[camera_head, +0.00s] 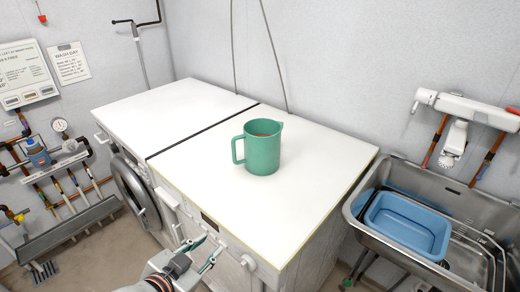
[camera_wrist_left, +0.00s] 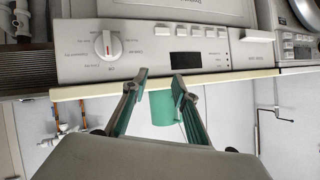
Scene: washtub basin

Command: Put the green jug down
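The green jug (camera_head: 263,150) stands upright on the white worktop (camera_head: 300,195) over the right-hand machine, handle to the left, with something reddish inside its mouth. In the left wrist view, which looks upside down, the jug (camera_wrist_left: 162,108) shows between and beyond the fingers. My left gripper (camera_head: 208,248) is open and empty, in front of the machine and below the worktop's front edge, apart from the jug. Its two green-padded fingers (camera_wrist_left: 160,85) are spread in the wrist view. My right gripper is not in view.
The worktop is bare around the jug. A metal sink (camera_head: 355,208) with a blue basin (camera_head: 408,222) stands at the right.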

